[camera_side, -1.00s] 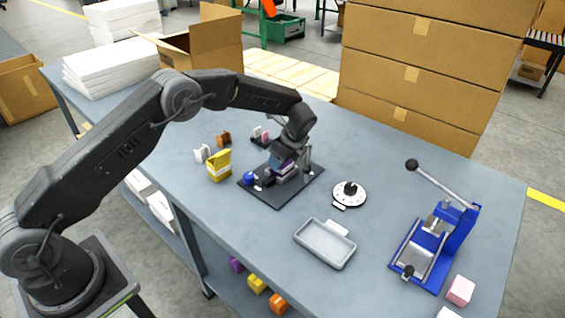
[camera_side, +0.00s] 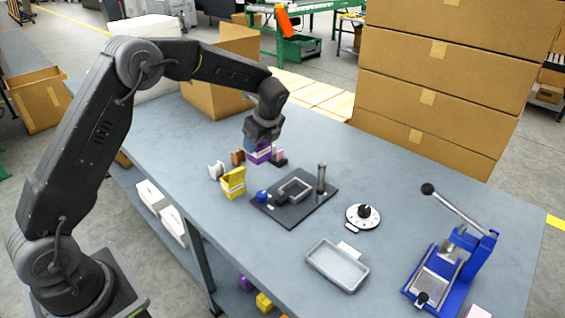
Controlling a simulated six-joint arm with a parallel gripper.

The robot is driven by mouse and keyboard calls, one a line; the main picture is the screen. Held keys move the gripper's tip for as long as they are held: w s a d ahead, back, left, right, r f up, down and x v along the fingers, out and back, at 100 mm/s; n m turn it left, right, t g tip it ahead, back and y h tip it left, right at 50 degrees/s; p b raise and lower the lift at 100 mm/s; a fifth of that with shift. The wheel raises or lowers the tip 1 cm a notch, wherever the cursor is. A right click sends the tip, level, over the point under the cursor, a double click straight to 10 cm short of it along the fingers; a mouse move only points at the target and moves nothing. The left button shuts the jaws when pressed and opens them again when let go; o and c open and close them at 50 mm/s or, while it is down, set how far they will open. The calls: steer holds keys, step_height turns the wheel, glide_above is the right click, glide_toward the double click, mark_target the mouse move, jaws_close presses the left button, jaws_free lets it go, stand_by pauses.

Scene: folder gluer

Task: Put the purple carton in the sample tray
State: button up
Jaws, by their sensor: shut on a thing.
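The purple carton (camera_side: 258,154) hangs below my gripper (camera_side: 259,143), which is shut on it. The carton has a pale band and is held up behind the black fixture plate; its far side and the fingertips are mostly hidden. The sample tray (camera_side: 313,257) is a shallow grey tray with a white label at its back edge. It lies empty on the table, to the right of and nearer the camera than my gripper.
The black fixture plate (camera_side: 268,209) bears a rectangular frame, a post and a blue knob. A yellow carton (camera_side: 233,183) stands left of it. A white dial (camera_side: 363,216) and a blue lever press (camera_side: 474,262) stand to the right. Stacked brown boxes (camera_side: 435,75) rise behind.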

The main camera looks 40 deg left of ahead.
steer(key=shift+s+a+r, duration=0.1)
steer(key=shift+a+r, duration=0.05)
steer(key=shift+a, duration=0.05)
steer(key=s+d, duration=0.3)
steer(key=d, duration=1)
glide_above(336, 267)
step_height(336, 267, down, 7)
steer(key=shift+f, duration=2.05)
steer(key=shift+f, duration=0.15)
steer(key=o, duration=1)
steer(key=shift+c, duration=0.2)
